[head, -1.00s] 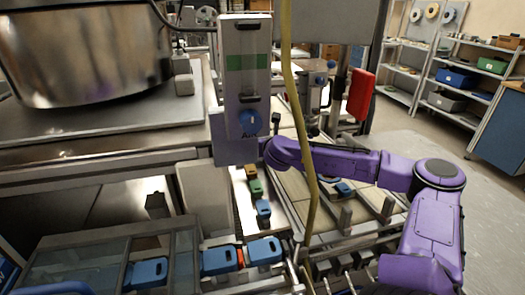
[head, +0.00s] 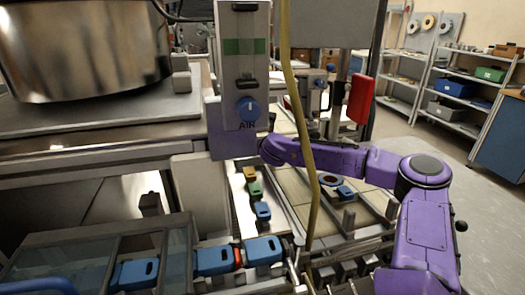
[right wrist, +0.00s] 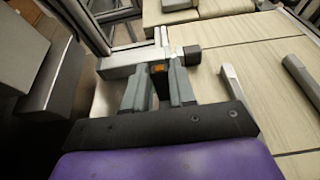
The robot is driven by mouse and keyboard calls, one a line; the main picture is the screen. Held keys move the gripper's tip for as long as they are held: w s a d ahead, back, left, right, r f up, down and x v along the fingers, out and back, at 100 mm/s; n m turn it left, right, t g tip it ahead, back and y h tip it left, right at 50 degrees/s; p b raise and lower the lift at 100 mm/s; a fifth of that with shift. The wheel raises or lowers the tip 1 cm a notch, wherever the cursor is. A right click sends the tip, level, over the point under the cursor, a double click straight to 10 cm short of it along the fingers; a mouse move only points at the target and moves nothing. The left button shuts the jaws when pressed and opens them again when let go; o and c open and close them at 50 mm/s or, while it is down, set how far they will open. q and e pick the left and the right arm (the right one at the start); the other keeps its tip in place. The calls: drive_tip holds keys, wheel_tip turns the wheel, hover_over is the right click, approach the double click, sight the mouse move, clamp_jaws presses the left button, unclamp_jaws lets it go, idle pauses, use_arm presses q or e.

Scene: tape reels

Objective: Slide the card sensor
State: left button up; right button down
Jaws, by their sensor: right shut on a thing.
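In the right wrist view my right gripper (right wrist: 158,88) is shut, its two grey fingers on either side of a small dark block with an orange face. This block looks like the card sensor (right wrist: 158,68); most of it is hidden between the fingers. It sits against a light metal bar (right wrist: 128,66) with a dark knob at its right end. In the head view my purple right arm reaches in from the right, and its gripper is hidden behind the air panel. My left gripper is not in view.
The grey air panel (head: 242,75) and a yellow hose (head: 299,100) stand in front of my right forearm. Blue cassettes (head: 214,262) lie in the front channel, and several coloured blocks (head: 254,188) line a pale track. A large metal drum (head: 85,50) stands at upper left.

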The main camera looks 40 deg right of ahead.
drive_tip(key=c, duration=0.9)
unclamp_jaws()
drive_tip(key=p+v, duration=0.5)
drive_tip(key=v, duration=0.5)
drive_tip(key=shift+s+r+p, duration=0.1)
drive_tip(key=shift+s+p, duration=0.05)
drive_tip(key=shift+p, duration=0.25)
drive_tip(key=shift+c, duration=0.4)
